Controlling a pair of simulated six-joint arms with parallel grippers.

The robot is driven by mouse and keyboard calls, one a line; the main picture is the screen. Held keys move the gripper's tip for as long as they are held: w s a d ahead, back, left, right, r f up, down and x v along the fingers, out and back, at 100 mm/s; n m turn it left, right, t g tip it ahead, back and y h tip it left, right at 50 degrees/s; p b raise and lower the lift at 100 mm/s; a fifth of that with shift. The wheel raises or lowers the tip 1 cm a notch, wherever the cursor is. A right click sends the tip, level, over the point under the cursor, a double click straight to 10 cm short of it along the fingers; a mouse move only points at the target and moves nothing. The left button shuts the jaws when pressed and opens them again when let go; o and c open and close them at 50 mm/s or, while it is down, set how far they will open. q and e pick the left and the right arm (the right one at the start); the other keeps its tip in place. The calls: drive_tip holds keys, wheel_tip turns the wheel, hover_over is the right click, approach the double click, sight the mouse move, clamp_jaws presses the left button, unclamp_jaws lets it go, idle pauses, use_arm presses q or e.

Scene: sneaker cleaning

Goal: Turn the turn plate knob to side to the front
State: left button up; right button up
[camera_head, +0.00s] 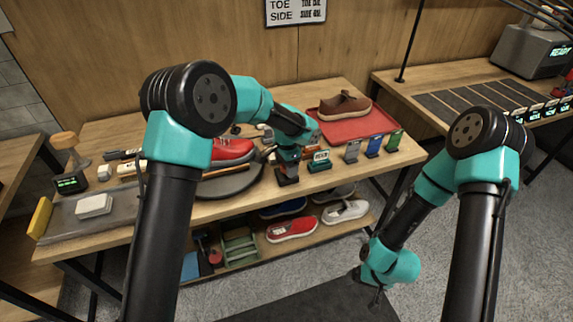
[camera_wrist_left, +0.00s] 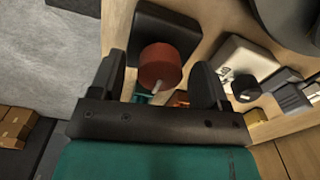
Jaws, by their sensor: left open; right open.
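The turn plate (camera_head: 240,186) is a dark round disc on the table, with a red sneaker (camera_head: 230,150) on it, partly hidden behind my left arm. The red-brown knob (camera_wrist_left: 160,66) has a pale pointer mark on its edge and sits on a dark base (camera_wrist_left: 165,25). My left gripper (camera_head: 287,178) is at the table's front edge by the knob. In the left wrist view my left gripper (camera_wrist_left: 158,88) is open, with its fingers on either side of the knob and gaps showing. My right gripper (camera_head: 377,297) is open and empty, hanging low beside the table.
A teal labelled block (camera_head: 320,161) stands right of my left gripper. Grey, blue and green stands (camera_head: 373,146) are further right. A brown shoe (camera_head: 344,105) sits on a red mat (camera_head: 358,128) behind. More shoes (camera_head: 292,229) lie on the lower shelf.

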use_arm(q)
drive_tip(key=shift+r, duration=0.1)
wheel_tip(320, 180, up, 17)
drive_tip(key=shift+r, duration=0.15)
idle(0.5)
